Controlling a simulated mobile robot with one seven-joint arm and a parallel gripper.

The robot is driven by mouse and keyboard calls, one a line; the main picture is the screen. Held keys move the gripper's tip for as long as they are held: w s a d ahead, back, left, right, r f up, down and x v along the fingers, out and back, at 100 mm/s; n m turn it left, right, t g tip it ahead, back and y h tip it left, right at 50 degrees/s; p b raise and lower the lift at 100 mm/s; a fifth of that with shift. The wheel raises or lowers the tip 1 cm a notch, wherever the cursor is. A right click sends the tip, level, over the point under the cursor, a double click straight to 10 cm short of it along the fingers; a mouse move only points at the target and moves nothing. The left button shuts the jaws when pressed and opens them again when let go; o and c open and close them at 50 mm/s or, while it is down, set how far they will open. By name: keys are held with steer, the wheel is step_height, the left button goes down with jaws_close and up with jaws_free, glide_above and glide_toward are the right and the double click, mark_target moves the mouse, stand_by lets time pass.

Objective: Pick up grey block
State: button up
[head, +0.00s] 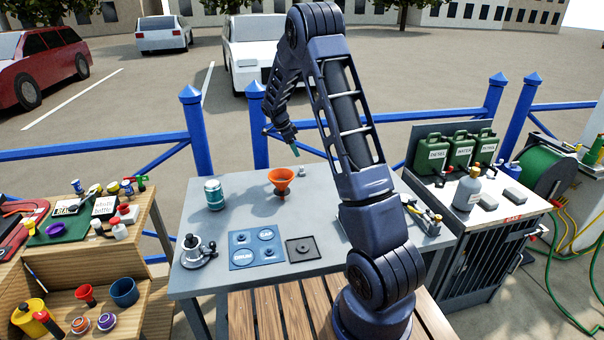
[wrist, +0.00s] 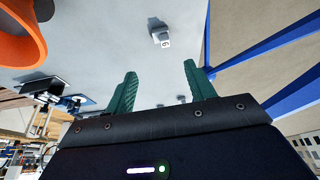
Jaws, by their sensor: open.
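A small grey block (head: 302,171) stands on the far part of the grey table (head: 335,183), right of the orange funnel (head: 281,180). In the wrist view a small grey block (wrist: 155,24) with a pale face bearing a dark digit lies beyond the fingertips, roughly in line with the gap between them. My gripper (wrist: 160,72) has its two green fingers wide apart with nothing between them. In the head view my gripper (head: 295,150) hangs above the table's far edge, apart from the block. The funnel (wrist: 18,35) fills the upper left of the wrist view.
A teal can (head: 214,194), a blue mat (head: 255,249) and a dark square plate (head: 302,249) are on the table. Grey blocks (head: 487,201) also lie on the right cabinet beside a grey bottle (head: 467,189). Blue railing (head: 230,145) runs behind the table.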

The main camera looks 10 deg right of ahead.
mark_target(302, 168)
steer(key=x, duration=1.2)
steer(key=shift+w+a+f, duration=0.15)
steer(key=shift+w+a, duration=0.05)
steer(key=shift+a, duration=0.05)
steer(key=c, duration=1.1)
steer(key=shift+o, duration=0.2)
